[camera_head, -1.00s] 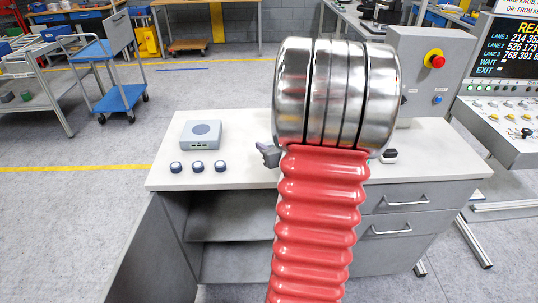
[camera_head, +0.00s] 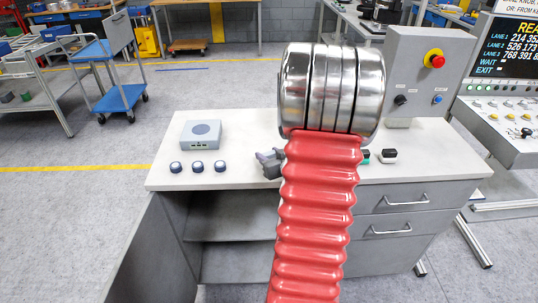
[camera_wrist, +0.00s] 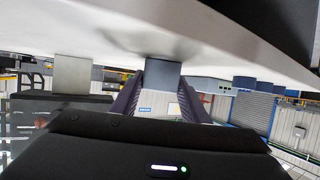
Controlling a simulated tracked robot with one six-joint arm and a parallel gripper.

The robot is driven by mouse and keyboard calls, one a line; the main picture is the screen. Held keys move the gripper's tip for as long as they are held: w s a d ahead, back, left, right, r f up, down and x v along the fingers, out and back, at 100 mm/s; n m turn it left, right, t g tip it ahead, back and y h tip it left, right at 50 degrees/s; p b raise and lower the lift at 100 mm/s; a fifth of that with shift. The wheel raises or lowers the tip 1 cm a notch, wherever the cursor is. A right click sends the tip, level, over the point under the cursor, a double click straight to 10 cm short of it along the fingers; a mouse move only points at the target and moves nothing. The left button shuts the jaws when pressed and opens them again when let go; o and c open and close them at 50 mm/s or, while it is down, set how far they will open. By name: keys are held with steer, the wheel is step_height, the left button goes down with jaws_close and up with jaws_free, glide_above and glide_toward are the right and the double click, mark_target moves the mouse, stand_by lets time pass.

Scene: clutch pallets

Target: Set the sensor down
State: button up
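In the wrist view, which looks upside down, a plain grey block that I take to be the sensor (camera_wrist: 163,75) sits between the two fingers of my gripper (camera_wrist: 162,92). Both fingers lie along its sides with no visible gap, so it looks gripped. Its base is at or very close to the white worktop (camera_wrist: 100,25), with a shadow beside it; I cannot tell whether it touches. In the head view, my red and chrome arm hides the sensor and most of my gripper (camera_head: 270,163); only a dark finger part shows, low over the worktop (camera_head: 240,180).
A grey box with a round top (camera_head: 201,134) and three dark knobs (camera_head: 198,167) stand at the worktop's left. Right of my arm are a small green-topped item (camera_head: 365,157) and a black-topped one (camera_head: 389,156). A control box with a red button (camera_head: 434,60) stands behind.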

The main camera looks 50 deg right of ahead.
steer(key=o, duration=0.4)
steer(key=shift+c, duration=0.2)
steer(key=shift+s+r, duration=0.1)
steer(key=shift+r, duration=0.05)
steer(key=v, duration=1.2)
steer(key=shift+r, duration=0.1)
stand_by(0.5)
